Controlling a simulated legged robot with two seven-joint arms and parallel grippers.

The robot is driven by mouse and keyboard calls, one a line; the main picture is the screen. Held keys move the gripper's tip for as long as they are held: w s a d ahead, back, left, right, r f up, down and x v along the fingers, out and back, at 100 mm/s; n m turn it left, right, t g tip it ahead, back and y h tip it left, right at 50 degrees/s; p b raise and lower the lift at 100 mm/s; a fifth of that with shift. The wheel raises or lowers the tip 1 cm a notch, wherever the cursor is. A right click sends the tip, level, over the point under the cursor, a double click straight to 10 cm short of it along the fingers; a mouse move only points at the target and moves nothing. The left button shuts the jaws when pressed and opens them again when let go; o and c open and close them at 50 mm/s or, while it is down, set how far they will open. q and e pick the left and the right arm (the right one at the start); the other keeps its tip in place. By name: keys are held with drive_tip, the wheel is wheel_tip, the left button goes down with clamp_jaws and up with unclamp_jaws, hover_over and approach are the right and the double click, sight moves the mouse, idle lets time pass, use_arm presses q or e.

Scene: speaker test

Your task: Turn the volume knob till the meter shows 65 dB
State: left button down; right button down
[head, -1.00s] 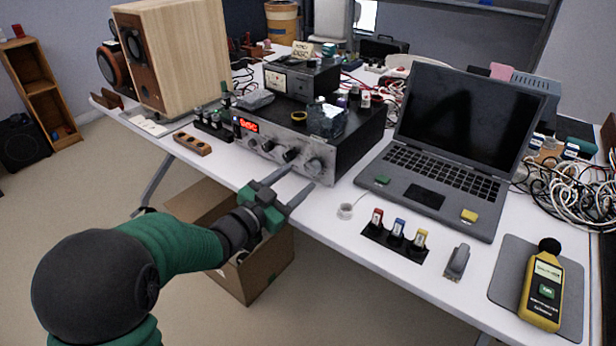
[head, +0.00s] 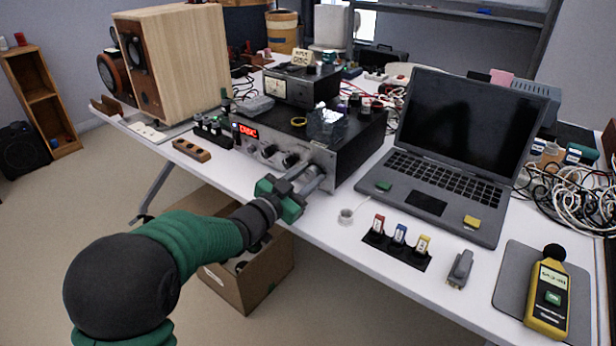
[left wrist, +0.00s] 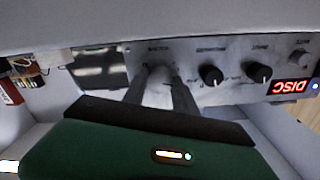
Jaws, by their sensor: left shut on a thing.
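The amplifier (head: 345,160) is a black box with a silver front panel and a red lit display (head: 248,132). My left gripper (head: 307,178) is at the right end of this panel, shut on the large silver knob. In the left wrist view the knob (left wrist: 158,94) sits between the two fingers (left wrist: 160,95), which cover its sides; its pointer cannot be made out. The yellow and black sound meter (head: 547,298) lies at the right on a grey mat (head: 508,285); the digits on its screen are too small to read. My right gripper is not in view.
Two smaller black knobs (left wrist: 212,75) (left wrist: 259,72) sit beside the large knob. A laptop (head: 445,165) stands right of the amplifier. A wooden speaker (head: 178,60) stands at the left.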

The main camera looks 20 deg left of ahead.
use_arm(q)
drive_tip(key=shift+m, duration=0.5)
drive_tip(key=c, duration=1)
unclamp_jaws()
drive_tip(key=p+v, duration=0.4)
drive_tip(key=v, duration=1.3)
drive_tip(key=shift+w+f, duration=0.1)
drive_tip(key=shift+w, duration=0.05)
